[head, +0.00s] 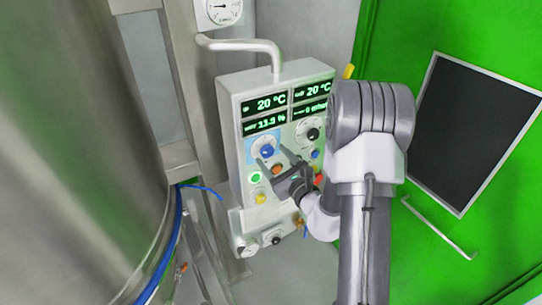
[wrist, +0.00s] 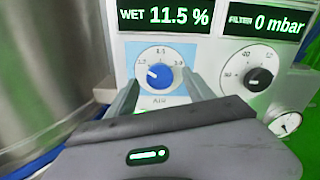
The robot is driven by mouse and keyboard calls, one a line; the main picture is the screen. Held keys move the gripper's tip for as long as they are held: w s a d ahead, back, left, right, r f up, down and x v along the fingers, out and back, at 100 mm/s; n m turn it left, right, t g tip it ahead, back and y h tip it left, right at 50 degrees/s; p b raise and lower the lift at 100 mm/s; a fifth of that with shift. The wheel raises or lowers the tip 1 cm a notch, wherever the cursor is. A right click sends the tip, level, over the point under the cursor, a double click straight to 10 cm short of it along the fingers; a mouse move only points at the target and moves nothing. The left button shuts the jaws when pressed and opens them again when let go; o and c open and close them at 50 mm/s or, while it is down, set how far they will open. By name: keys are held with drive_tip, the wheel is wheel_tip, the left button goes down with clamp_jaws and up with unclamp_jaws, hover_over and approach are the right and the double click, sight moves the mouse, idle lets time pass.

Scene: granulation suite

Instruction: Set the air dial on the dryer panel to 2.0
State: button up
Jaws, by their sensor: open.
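My gripper (wrist: 162,82) is open, one finger on each side of the dial in the wrist view. In the head view my gripper (head: 273,158) is just below the dial. I cannot tell whether the fingers touch it.
A black filter dial (wrist: 258,79) sits to the right of the air dial, with a small gauge (wrist: 285,123) below right. Lit buttons, including a green one (head: 256,178), lie below the air dial. A large steel vessel (head: 75,150) stands left; a green door (head: 430,190) is right.

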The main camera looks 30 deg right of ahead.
drive_tip(key=shift+w, duration=0.75)
clamp_jaws()
drive_tip(key=shift+m, duration=0.4)
drive_tip(key=m+p, duration=0.2)
drive_tip(key=m, duration=0.2)
drive_tip(key=shift+m, duration=0.4)
drive_tip(key=m+p, duration=0.2)
drive_tip(key=m, duration=0.4)
drive_tip(key=shift+p, duration=0.3)
